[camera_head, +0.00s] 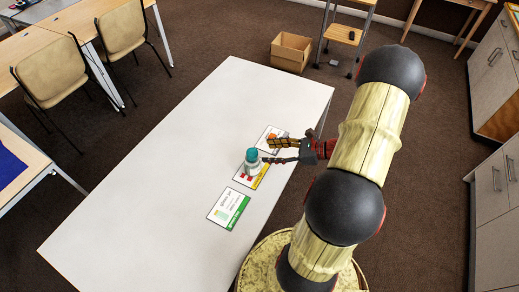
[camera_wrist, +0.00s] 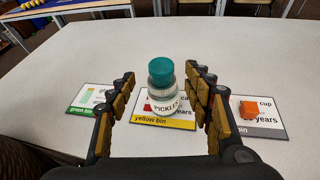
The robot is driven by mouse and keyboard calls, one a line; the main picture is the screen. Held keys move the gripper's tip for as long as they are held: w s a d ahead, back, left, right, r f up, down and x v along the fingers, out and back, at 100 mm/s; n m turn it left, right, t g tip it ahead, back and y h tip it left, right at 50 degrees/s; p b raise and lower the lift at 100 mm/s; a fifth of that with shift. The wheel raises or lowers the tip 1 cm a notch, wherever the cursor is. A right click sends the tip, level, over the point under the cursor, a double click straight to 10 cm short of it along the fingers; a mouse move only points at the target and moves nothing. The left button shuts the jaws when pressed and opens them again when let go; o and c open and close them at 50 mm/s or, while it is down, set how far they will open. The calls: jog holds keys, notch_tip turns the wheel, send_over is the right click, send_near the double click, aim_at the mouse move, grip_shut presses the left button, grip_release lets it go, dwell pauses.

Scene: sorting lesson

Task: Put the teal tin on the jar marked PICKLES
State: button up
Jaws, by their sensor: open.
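The teal tin (camera_head: 252,155) rests on top of the jar marked PICKLES (camera_head: 252,168), which stands upright on the yellow bin card. In the wrist view the teal tin (camera_wrist: 161,71) covers the top of the clear jar (camera_wrist: 163,93), and the PICKLES label faces the camera. My gripper (camera_head: 268,151) is open. In the wrist view its fingers (camera_wrist: 160,76) are spread to the left and right of the tin and jar, with visible gaps. They do not appear to touch either one.
The yellow bin card (camera_wrist: 163,124) lies between a green bin card (camera_head: 229,209) and a third card (camera_wrist: 271,131). A small orange block (camera_wrist: 249,111) is on the third card. The white table (camera_head: 150,190) is mostly clear. Chairs and a cardboard box (camera_head: 291,51) stand beyond.

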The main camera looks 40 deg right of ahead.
jog(key=s+a+r+n+g, duration=0.1)
jog(key=a+r+n+g, duration=0.8)
jog(key=a+r+n, duration=0.6)
jog(key=s+a+r+n+t+h, duration=0.2)
jog(key=s+a+r+n+h, duration=0.5)
jog(key=a+r+n, duration=0.4)
jog(key=r+n, duration=0.1)
jog(key=n, duration=0.3)
jog(key=shift+s+r+t, duration=0.15)
jog(key=shift+s+t, duration=0.25)
